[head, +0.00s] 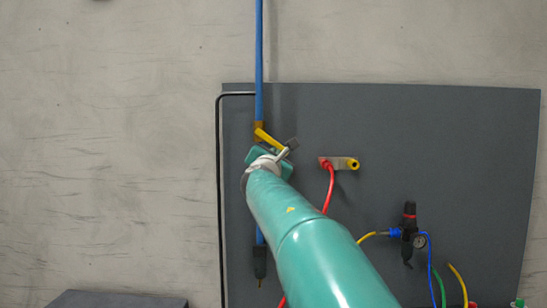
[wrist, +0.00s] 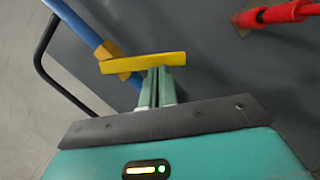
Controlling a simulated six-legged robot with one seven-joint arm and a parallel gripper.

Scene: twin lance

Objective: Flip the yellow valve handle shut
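The yellow valve handle (head: 269,139) slants down and right from its valve body on the vertical blue pipe (head: 259,60). In the wrist view the handle (wrist: 143,62) is a yellow bar lying across the picture, at an angle to the blue pipe (wrist: 82,28). My gripper (wrist: 159,72) has its two pale green fingers side by side, almost no gap between them, with nothing seen gripped. Their tips meet the bar's lower edge in the picture; whether they touch it I cannot tell. In the head view my gripper (head: 286,150) is at the handle's lower end, partly hidden by my arm.
A black regulator with a gauge (head: 409,232) and coloured hoses sits lower right. A thin black pipe (head: 219,190) runs down the panel's left edge.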

